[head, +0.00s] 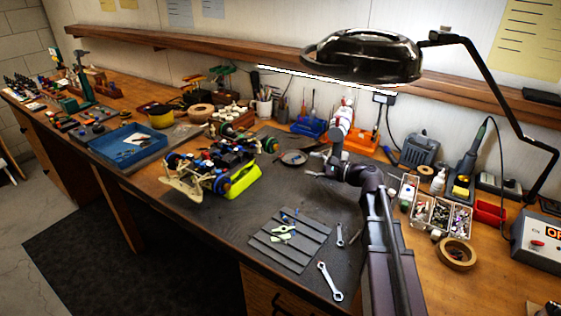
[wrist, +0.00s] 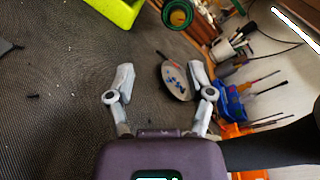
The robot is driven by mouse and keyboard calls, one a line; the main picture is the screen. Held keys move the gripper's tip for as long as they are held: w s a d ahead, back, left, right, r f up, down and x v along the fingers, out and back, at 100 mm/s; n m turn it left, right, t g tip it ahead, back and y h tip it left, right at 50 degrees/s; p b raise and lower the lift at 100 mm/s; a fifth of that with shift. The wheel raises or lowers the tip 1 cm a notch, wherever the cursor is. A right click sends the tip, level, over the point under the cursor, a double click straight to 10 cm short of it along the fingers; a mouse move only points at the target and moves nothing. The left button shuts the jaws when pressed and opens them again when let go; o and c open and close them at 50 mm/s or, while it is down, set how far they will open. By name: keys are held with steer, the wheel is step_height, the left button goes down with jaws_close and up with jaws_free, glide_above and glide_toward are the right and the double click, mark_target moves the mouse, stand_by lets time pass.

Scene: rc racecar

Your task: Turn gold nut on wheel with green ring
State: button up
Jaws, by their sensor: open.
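The toy racecar (head: 228,158) sits raised on a yellow-green stand (head: 240,182) on the dark work mat. A wheel with a green ring (head: 270,145) is at its right side. A green ring also shows at the top of the wrist view (wrist: 177,14), partly cut off by the frame edge.
A round dish with small parts (wrist: 177,80) lies on the mat near my right finger. Blue and orange tool holders (head: 310,127) stand behind my gripper. A ridged grey tray (head: 290,240) and wrenches (head: 329,281) lie in front. A lamp (head: 365,57) hangs above.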

mark_target(277, 148)
steer(key=shift+w+d+f+m+t+y+b, duration=0.1)
steer(key=shift+w+d+m+t+y+b, duration=0.2)
steer(key=shift+w+d+m+t+b, duration=0.3)
steer(key=shift+w, duration=0.1)
steer(key=shift+w+a, duration=0.1)
steer(key=x, duration=1.3)
steer(key=shift+w+a, duration=0.15)
steer(key=shift+a, duration=0.1)
jaws_close()
